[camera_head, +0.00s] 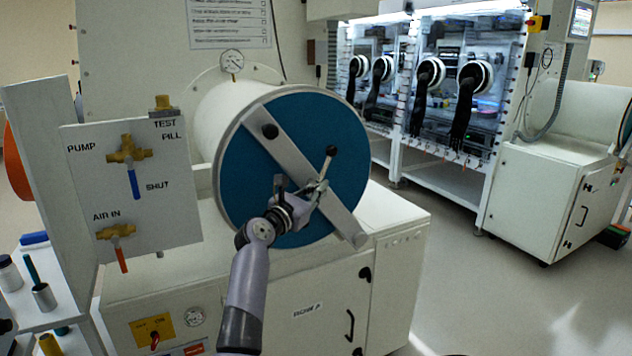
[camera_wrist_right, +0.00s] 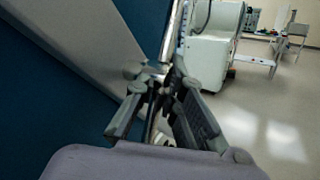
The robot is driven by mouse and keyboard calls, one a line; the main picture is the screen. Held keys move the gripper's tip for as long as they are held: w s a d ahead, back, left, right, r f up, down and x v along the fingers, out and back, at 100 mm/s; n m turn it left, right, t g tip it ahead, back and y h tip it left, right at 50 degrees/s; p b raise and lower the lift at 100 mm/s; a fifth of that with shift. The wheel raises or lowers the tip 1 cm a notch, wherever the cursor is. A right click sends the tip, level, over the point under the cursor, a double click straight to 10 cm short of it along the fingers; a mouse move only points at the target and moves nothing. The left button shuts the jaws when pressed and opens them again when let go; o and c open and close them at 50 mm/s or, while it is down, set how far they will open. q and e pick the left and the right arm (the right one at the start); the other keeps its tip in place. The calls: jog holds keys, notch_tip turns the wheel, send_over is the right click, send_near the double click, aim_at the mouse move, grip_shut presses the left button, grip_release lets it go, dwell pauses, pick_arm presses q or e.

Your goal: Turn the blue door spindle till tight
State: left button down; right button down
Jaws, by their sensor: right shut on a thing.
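The round blue door (camera_head: 240,165) closes the end of the white cylinder. A grey clamp bar (camera_head: 290,152) lies diagonally across it, from upper left to lower right. The door spindle sits on the bar near the door's middle, its handle (camera_head: 326,166) pointing up and slightly right to a black ball knob (camera_head: 331,150). My right gripper (camera_head: 308,194) is at the spindle, shut on it. In the right wrist view my right gripper's fingers (camera_wrist_right: 162,92) close around the metal spindle handle (camera_wrist_right: 171,40); the exact contact is partly hidden. My left gripper is out of view.
A valve panel (camera_head: 90,180) with PUMP and AIR IN valves stands left of the door. A gauge (camera_head: 232,61) is above the cylinder. A shelf with small items (camera_head: 42,297) is at lower left. Open floor (camera_head: 480,280) lies to the right, before the gloveboxes (camera_head: 440,80).

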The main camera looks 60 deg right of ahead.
jog(key=shift+m+y+p, duration=0.4)
jog(key=shift+y+p, duration=0.1)
jog(key=shift+y, duration=0.1)
jog(key=shift+f, duration=0.1)
jog(key=c, duration=1.9)
grip_release()
jog(key=shift+c, duration=0.2)
jog(key=a, duration=0.7)
jog(key=shift+w+a, duration=0.15)
jog(key=shift+a, duration=0.1)
